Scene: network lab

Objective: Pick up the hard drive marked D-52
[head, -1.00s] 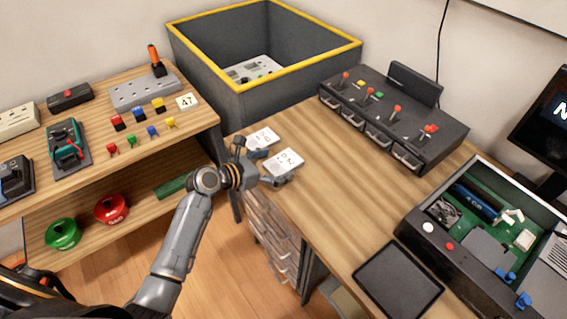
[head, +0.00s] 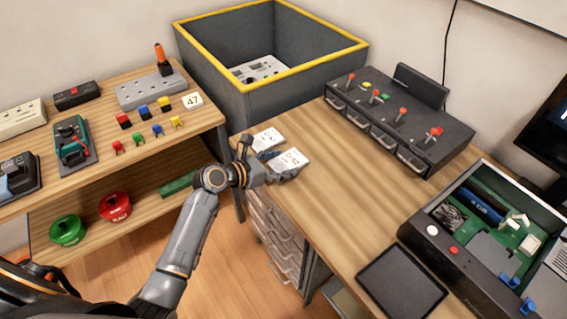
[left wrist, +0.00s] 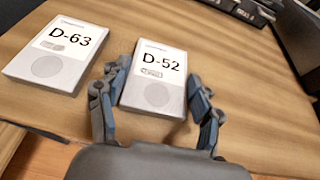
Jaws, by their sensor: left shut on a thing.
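The hard drive marked D-52 (head: 291,158) is a flat white block on the near left part of the wooden desk. It also shows in the left wrist view (left wrist: 155,92), label up. My left gripper (head: 279,166) is shut on it, one finger along each long side; its fingers also show in the left wrist view (left wrist: 160,80). The drive appears flat at desk level; I cannot tell whether it is clear of the top. A similar drive marked D-63 (left wrist: 58,52) lies to its left, apart from it. My right gripper is not in view.
A grey bin with a yellow rim (head: 316,68) stands behind the drives. A dark drive dock with levers (head: 398,125) is at the back right. An open computer case (head: 490,235) and a black mat (head: 401,281) are at the right. The desk's middle is clear.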

